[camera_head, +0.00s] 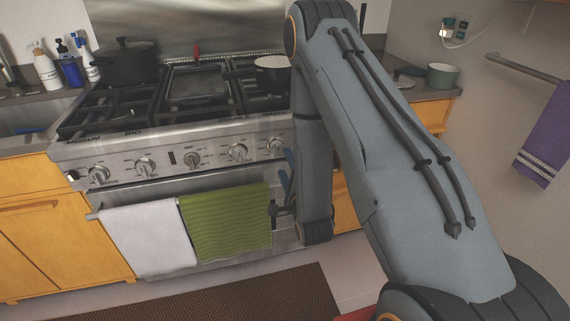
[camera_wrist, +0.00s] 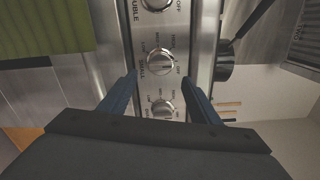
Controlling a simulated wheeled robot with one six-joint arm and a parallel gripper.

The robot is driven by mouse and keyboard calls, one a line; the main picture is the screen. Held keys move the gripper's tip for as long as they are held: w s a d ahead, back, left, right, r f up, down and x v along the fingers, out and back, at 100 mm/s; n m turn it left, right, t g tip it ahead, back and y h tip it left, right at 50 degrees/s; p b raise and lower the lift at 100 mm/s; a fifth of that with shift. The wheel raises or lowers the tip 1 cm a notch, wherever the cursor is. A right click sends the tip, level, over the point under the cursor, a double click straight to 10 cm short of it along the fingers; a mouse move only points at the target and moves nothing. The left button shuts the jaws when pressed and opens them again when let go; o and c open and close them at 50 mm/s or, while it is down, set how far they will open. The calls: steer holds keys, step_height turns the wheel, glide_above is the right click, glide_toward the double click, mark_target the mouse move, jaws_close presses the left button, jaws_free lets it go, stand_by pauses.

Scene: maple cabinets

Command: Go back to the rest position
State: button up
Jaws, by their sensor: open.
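My gripper (camera_head: 286,172) is in front of the right end of the stove's control panel, beside the green towel. Its blue fingers show partly behind my arm in the head view. In the wrist view my gripper (camera_wrist: 160,78) is open, with its two blue fingers apart and nothing held between them. A silver stove knob (camera_wrist: 160,63) shows between and beyond the fingertips. Whether a finger touches the panel, I cannot tell. My arm stands raised and bent over the right side of the head view, hiding part of the stove's right end.
The stove's control panel (camera_head: 205,160) carries several knobs. A white towel (camera_head: 150,238) and a green towel (camera_head: 226,222) hang on the oven handle. A black pot (camera_head: 123,62) and a pale pan (camera_head: 271,68) stand on the grates. A brown mat (camera_head: 235,300) lies on the floor.

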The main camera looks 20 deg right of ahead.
stand_by(0.3)
steer(key=s+r+n+g, duration=0.3)
steer(key=s+n+g, duration=0.3)
steer(key=s, duration=0.3)
steer(key=s+r+n+g, duration=0.3)
steer(key=s+n+g, duration=0.3)
steer(key=s, duration=0.3)
steer(key=s+r+n+g, duration=0.4)
steer(key=s+n, duration=0.4)
steer(key=s, duration=0.2)
steer(key=shift+a+g, duration=0.2)
steer(key=shift+g, duration=0.7)
